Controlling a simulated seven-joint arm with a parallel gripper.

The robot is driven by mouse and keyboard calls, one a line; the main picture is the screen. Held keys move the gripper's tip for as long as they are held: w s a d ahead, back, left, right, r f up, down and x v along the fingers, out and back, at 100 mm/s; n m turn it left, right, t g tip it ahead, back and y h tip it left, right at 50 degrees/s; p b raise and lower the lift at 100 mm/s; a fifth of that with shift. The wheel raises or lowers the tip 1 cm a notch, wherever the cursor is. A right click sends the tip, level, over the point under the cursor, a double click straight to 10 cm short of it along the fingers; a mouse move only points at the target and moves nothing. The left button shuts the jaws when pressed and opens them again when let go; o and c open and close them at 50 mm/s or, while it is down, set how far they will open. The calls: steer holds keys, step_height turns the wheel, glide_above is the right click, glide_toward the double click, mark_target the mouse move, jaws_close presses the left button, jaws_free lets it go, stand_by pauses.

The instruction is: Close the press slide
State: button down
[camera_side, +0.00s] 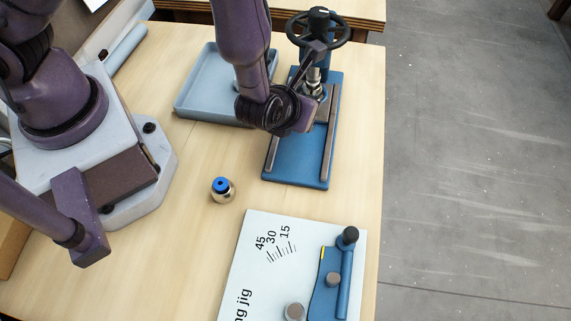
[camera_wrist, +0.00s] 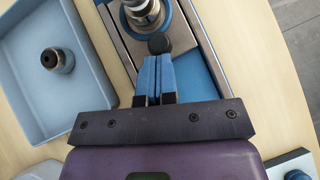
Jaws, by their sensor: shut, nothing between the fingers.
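The blue press (camera_side: 295,170) has a black handwheel (camera_side: 318,28) on top and two steel rails along its base. Its grey slide (camera_wrist: 122,42) sits between the rails near the column, with a metal fitting (camera_wrist: 143,10) on it; the fitting also shows in the side view (camera_side: 314,82). A dark round knob (camera_wrist: 158,43) is at the slide's front edge. My gripper (camera_wrist: 159,58) is shut and empty, its blue fingertips right at the knob; I cannot tell whether they touch. In the side view my wrist hides the fingers and part of the slide.
A blue-grey tray (camera_side: 199,88) stands left of the press, with a dark metal part (camera_wrist: 58,60) inside. A blue-topped metal piece (camera_side: 222,189) stands on the table. A white jig board (camera_side: 260,280) with a blue lever (camera_side: 344,275) lies in front. Bare table lies between.

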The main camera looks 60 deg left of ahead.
steer(key=shift+w+a, duration=0.25)
steer(key=shift+s+d, duration=0.15)
steer(key=shift+s, duration=0.15)
steer(key=s+d, duration=0.1)
steer(key=s, duration=0.1)
steer(key=s+d+r, duration=0.1)
steer(key=s, duration=0.1)
steer(key=shift+s+d, duration=0.1)
steer(key=shift+d, duration=0.2)
steer(key=s+r+n+g+y, duration=0.2)
steer(key=s+r+n, duration=0.1)
steer(key=s+r, duration=0.35)
steer(key=s+a+r+n+h, duration=0.2)
steer(key=a+r+n, duration=0.5)
steer(key=r+n, duration=0.4)
steer(key=s+a+r+n+h, duration=0.2)
steer(key=a+r+n+h, duration=0.2)
steer(key=a+r+n, duration=0.3)
step_height(320, 180, up, 4)
steer(key=n, duration=0.9)
steer(key=shift+r+n+g, duration=0.15)
steer(key=shift+n+g, duration=0.15)
steer(key=shift+g, duration=0.1)
steer(key=shift+a, duration=0.1)
